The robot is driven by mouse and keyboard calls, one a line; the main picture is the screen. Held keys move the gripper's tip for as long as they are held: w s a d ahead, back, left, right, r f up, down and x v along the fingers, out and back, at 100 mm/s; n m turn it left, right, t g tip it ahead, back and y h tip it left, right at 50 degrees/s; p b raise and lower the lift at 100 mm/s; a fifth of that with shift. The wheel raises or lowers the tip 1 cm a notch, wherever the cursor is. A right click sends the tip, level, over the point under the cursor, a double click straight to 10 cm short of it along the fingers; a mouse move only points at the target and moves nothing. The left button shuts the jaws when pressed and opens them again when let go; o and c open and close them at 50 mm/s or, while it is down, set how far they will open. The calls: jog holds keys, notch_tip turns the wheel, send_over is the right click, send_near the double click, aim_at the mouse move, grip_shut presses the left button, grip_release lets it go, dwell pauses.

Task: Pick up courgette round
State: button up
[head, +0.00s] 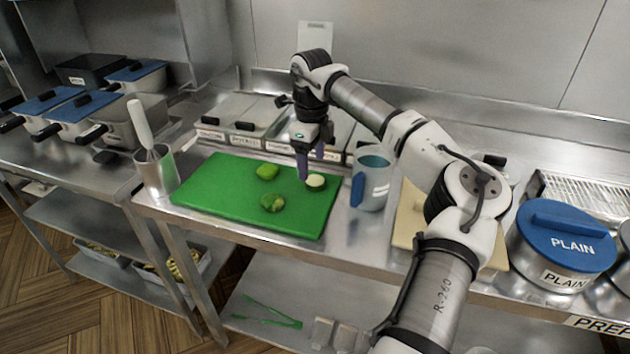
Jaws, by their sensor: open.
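A pale round slice, which looks like the courgette round (316,182), lies near the right edge of the green cutting board (215,197). Two greener pieces lie to its left: a bright green one (267,172) farther back and a darker, lumpy one (272,203) nearer the front. My gripper (312,168) points down just above and behind the pale slice, with its dark fingers apart and nothing held. One fingertip overlaps the slice's left edge in the picture; I cannot tell whether they touch.
A metal beaker (156,175) with a white-handled utensil stands left of the board. A blue-handled jug (371,185) stands close on its right. Lidded, labelled containers (240,115) line the back. A pot with a blue PLAIN lid (562,240) stands far right.

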aim_at(316, 180)
jog(key=f+p, duration=0.1)
jog(key=f, duration=0.1)
jog(key=d+f+p, duration=0.1)
jog(key=f, duration=0.1)
jog(key=shift+w+f, duration=0.15)
jog(key=shift+f, duration=0.15)
jog(key=shift+a+f, duration=0.1)
jog(key=shift+f, duration=0.35)
jog(key=shift+c, duration=0.3)
jog(key=c, duration=0.8)
